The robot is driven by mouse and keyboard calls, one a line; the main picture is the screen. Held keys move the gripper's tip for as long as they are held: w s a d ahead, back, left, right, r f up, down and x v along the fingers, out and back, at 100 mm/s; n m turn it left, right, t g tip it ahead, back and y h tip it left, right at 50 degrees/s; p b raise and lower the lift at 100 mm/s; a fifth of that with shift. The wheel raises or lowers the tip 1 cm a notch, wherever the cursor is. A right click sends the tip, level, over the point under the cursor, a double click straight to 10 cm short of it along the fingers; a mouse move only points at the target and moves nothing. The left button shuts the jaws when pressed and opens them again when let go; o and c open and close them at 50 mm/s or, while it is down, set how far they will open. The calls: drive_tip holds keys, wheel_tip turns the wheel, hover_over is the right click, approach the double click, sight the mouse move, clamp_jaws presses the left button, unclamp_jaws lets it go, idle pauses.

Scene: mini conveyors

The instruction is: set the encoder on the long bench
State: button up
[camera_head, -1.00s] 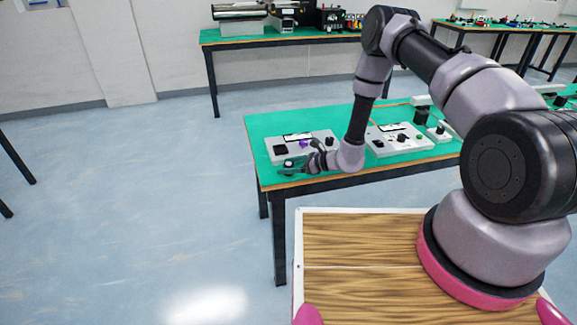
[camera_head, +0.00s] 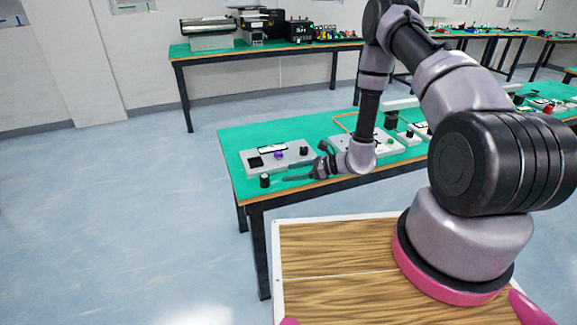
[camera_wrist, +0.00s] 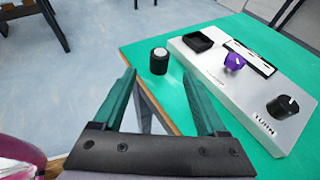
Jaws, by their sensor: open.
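The encoder seems to be a small black cylinder with a pale top (camera_head: 265,181). It stands upright on the long bench (camera_head: 240,142), on bare green top near the front left corner. In the wrist view the cylinder (camera_wrist: 159,61) stands just beyond my fingertips, in line with the gap between them, touching neither. My gripper (camera_wrist: 158,82) is open and empty, low over the bench's front edge. In the head view my gripper (camera_head: 291,173) is to the right of the cylinder.
A grey panel with a purple knob (camera_wrist: 234,62), a black knob (camera_wrist: 283,106) and a black square well (camera_wrist: 198,41) lies close beside the cylinder. Further panels stand to the right on the bench. Another green bench (camera_head: 290,50) with machines is behind; clear floor lies left.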

drive_tip(key=shift+d, duration=0.2)
drive_tip(key=s+r+n+g+h, duration=0.15)
drive_tip(key=r+n, duration=0.25)
drive_tip(key=r, duration=0.6)
drive_tip(key=s+d+r+n+g, duration=0.1)
drive_tip(key=s+r+n, duration=0.15)
drive_tip(key=r, duration=0.75)
drive_tip(key=s+r+n+g, duration=0.15)
drive_tip(key=r+n, duration=0.25)
drive_tip(key=r, duration=0.6)
drive_tip(key=s+d+r+n+t+h, duration=0.3)
drive_tip(key=s+d+r+h, duration=0.1)
drive_tip(key=s+d+r, duration=0.3)
drive_tip(key=s+d+r+n+t+h, duration=0.3)
drive_tip(key=s+d+r, duration=0.5)
drive_tip(key=r, duration=0.5)
drive_tip(key=s+n+h, duration=0.1)
drive_tip(key=s+h, duration=0.1)
drive_tip(key=shift+s+d+t, duration=0.3)
drive_tip(key=shift+s, duration=0.1)
drive_tip(key=shift+r, duration=0.1)
